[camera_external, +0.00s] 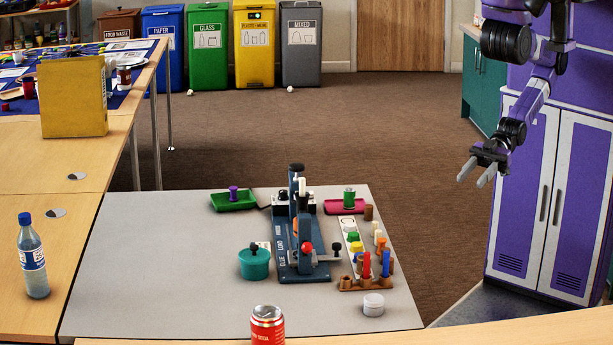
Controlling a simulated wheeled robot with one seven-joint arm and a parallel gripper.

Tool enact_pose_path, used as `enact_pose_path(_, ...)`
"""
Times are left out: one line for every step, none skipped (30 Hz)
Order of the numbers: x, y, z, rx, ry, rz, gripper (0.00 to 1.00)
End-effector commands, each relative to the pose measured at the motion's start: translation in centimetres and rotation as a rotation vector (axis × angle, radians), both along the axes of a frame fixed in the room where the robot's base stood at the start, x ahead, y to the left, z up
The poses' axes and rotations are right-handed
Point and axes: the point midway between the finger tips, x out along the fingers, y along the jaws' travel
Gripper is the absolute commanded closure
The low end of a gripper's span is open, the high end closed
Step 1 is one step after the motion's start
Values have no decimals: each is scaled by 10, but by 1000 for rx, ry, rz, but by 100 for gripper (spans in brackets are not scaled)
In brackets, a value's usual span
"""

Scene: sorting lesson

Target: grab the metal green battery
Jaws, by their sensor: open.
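A green cylinder with a paler top (349,197) stands upright on the pink tray (333,208), at the back right of the grey table; it looks like the green battery, though the picture is too small to tell its metal. My gripper (475,178) is open and empty, with its two grey fingers pointing down and left. It hangs in the air to the right of the grey table, well apart from the green cylinder.
A blue press (299,262) stands left of the pink tray. A green tray (238,207) holds a purple cylinder. A peg rack (362,284), coloured blocks, a teal pot (254,263) and a white jar (373,304) stand nearby. The grey table's left part (150,270) is clear.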

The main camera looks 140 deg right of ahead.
Motion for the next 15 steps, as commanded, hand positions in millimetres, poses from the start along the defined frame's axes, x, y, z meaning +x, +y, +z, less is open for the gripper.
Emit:
enact_pose_path(0,0,0,0,0,0,54)
enact_pose_path(0,0,0,0,0,0,48)
enact_pose_path(0,0,0,0,0,0,45)
enact_pose_path(0,0,0,0,0,0,45)
enact_pose_path(0,0,0,0,0,0,45)
enact_pose_path(0,0,0,0,0,0,45)
enact_pose_path(0,0,0,0,0,0,45)
enact_pose_path(0,0,0,0,0,0,45)
enact_pose_path(0,0,0,0,0,0,45)
enact_pose_path(0,0,0,0,0,0,45)
enact_pose_path(0,0,0,0,0,0,45)
enact_pose_path(0,-1,2,0,0,-4,45)
enact_pose_path(1,-2,5,0,-2,-9,45)
enact_pose_path(4,-3,10,0,-12,-18,45)
enact_pose_path(11,-6,17,-1,-34,-31,45)
